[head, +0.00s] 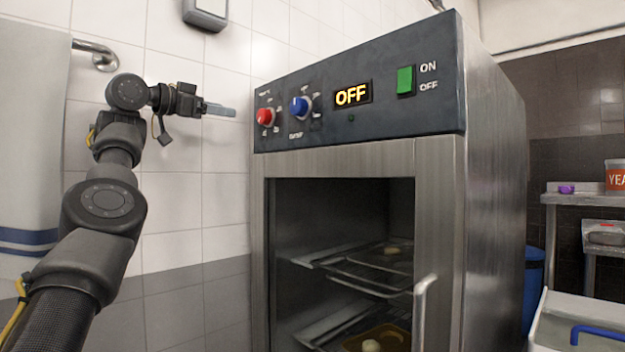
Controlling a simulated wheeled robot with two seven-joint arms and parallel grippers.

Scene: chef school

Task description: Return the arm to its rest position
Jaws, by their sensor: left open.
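My left arm comes in from the left edge and bends upward, with its upper links raised in front of the tiled wall. My left gripper (219,110) is at the end, pointing right, level with the control panel and a little left of it. It is seen side-on, open, and nothing shows in it. My right arm and gripper are not in view.
A steel oven (440,190) stands close in front, its display (351,95) reading OFF. Behind its front are racks (375,270) and a tray (380,337) with pale pieces. A handle (424,290) sticks out. A shelf (580,199) and blue bin (534,285) stand right.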

